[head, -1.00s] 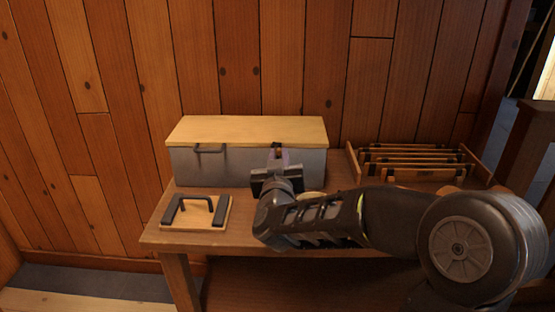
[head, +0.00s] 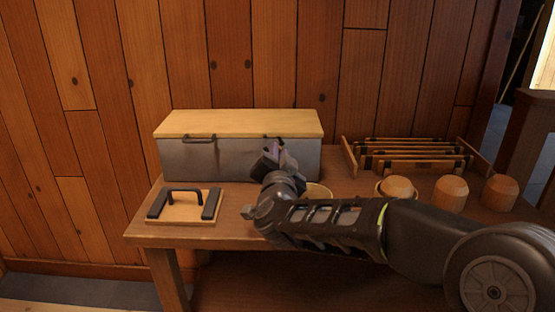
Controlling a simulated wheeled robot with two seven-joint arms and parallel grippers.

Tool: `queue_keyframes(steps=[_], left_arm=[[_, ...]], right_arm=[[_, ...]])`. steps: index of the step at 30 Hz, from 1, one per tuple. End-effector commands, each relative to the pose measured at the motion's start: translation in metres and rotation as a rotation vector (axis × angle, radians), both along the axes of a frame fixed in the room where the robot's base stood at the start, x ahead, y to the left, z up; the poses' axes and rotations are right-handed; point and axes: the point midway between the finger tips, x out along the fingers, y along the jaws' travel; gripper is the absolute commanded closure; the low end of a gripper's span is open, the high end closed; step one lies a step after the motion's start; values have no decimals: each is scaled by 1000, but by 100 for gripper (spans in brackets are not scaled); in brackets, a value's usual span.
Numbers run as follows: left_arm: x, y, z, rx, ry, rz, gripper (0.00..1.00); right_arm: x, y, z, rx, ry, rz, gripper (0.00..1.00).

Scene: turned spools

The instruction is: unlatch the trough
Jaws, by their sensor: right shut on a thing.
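The trough (head: 205,162) is a long grey metal box with a pale wooden lid (head: 240,123), standing at the back of the wooden table. The lid lies flat on it. A dark left latch (head: 199,139) shows at the lid's front edge. The right latch (head: 272,138) shows only in part, behind my right gripper (head: 272,154). That gripper is at the trough's front, shut on the right latch; the fingertips are small and partly hidden by my wrist. My left gripper is out of view.
A wooden board with dark end blocks and a black handle (head: 183,189) lies at the table's front left. A slatted wooden rack (head: 410,163) stands right of the trough. Several wooden spools (head: 450,193) stand before it. A round pale thing (head: 318,190) is partly hidden by my arm.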

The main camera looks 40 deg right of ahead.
Motion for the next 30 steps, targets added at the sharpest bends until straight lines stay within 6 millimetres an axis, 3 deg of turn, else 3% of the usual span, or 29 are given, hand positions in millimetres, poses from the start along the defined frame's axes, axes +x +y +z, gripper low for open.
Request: queue_keyframes(steps=[18, 19, 26, 30], left_arm=[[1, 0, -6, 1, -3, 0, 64], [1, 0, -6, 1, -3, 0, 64], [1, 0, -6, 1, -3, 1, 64], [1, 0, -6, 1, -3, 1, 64]], right_arm=[[0, 0, -3, 50, -35, 0, 100], [0, 0, -3, 50, -35, 0, 83], [0, 0, -2, 49, -35, 0, 64], [0, 0, -2, 49, -35, 0, 63]])
